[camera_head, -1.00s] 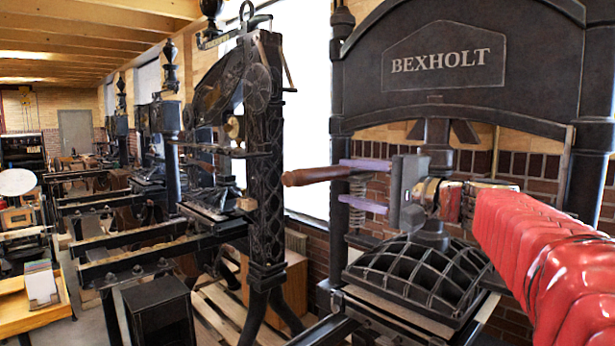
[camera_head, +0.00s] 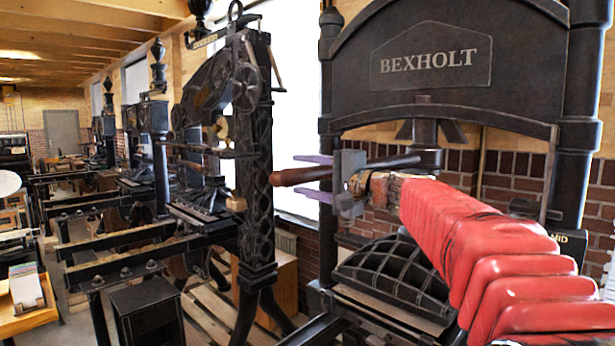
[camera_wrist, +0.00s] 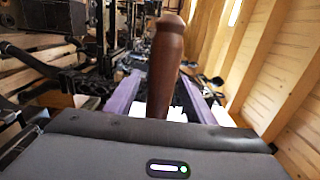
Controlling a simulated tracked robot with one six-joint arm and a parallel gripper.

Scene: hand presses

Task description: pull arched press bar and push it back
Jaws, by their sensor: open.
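The press bar ends in a brown wooden handle (camera_head: 290,177) that points left, out from the BEXHOLT press (camera_head: 425,60). Its dark metal part (camera_head: 390,162) runs right toward the press's centre post. My gripper (camera_head: 306,176) is open, with its two purple fingers one above and one below the handle in the head view. In the wrist view the handle (camera_wrist: 165,65) stands between the purple fingers and reaches past their tips. Gaps show beside it. The gripper body hides the handle's lower end and part of the bar.
The ribbed black platen (camera_head: 390,275) lies below my gripper. A second ornate black press (camera_head: 255,150) stands just left of the handle, with more presses behind. A wooden crate (camera_head: 270,280) and pallet lie on the floor. My red-sleeved arm covers the press's lower right.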

